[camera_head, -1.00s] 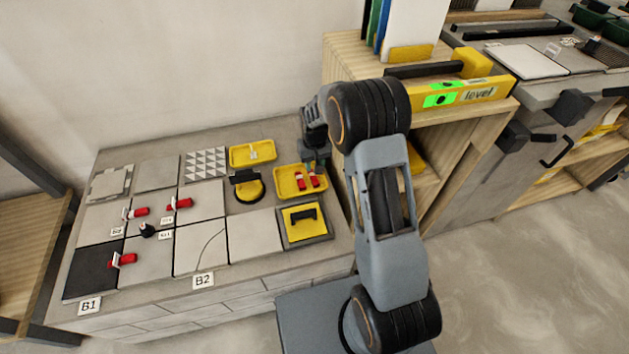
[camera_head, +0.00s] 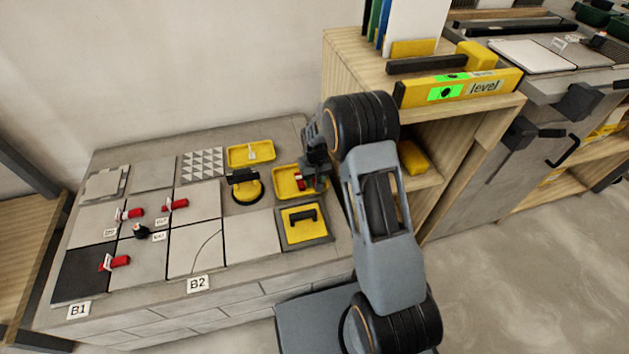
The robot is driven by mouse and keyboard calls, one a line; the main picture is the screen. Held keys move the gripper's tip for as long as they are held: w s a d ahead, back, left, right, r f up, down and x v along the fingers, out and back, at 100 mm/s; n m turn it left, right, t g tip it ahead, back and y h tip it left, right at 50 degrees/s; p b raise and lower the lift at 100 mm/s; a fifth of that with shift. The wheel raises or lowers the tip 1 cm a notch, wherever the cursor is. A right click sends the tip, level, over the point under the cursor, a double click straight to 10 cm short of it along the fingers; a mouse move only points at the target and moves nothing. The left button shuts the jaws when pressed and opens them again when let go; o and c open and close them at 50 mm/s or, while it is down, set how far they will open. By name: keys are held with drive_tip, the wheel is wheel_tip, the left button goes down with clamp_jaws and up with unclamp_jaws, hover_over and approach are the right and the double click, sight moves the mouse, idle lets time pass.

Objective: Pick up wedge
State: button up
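Red wedges (camera_head: 299,182) lie in the right yellow tray (camera_head: 284,190), partly hidden by my gripper. My gripper (camera_head: 314,186) is down at the right side of this tray, over the wedges. Its fingers are dark and small here, and I cannot tell whether they are open or touching a wedge. More red wedges sit at the tile joints on the left: one at the upper left (camera_head: 131,214), one to its right (camera_head: 177,204) and one lower (camera_head: 115,263) by the dark tile.
A yellow suction lifter (camera_head: 246,188) stands left of the tray. Another yellow tray (camera_head: 250,153) lies behind. A yellow float (camera_head: 303,222) is in front. A wooden shelf (camera_head: 350,75) with a yellow level (camera_head: 460,88) rises close to my arm on the right.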

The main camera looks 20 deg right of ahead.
drive_tip(key=shift+c, duration=0.2)
drive_tip(key=c, duration=0.6)
drive_tip(key=shift+r, duration=0.1)
